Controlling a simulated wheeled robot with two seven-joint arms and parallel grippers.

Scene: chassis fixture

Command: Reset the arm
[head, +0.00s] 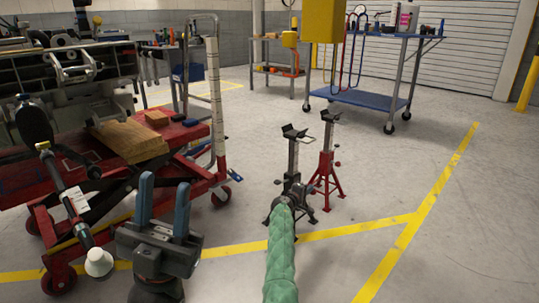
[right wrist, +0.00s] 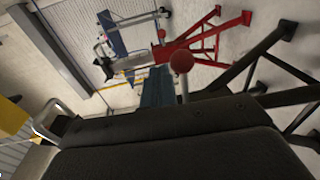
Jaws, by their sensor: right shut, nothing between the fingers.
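My left gripper (head: 164,206) is in the lower left of the head view, its two blue-grey fingers pointing up with an empty gap between them. It appears in front of the red cart. My right arm, in a green sleeve (head: 280,262), reaches forward at the lower middle. My right gripper (head: 297,193) is at its end, shut and empty, overlapping the base of a black jack stand (head: 294,158) in the picture. I cannot tell whether they touch.
A red jack stand (head: 327,163) stands beside the black one; it also shows in the right wrist view (right wrist: 205,40). A red cart (head: 190,133) carries wooden blocks (head: 130,140) and metal parts. A blue-shelved trolley (head: 365,98) stands behind. The floor at right is clear.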

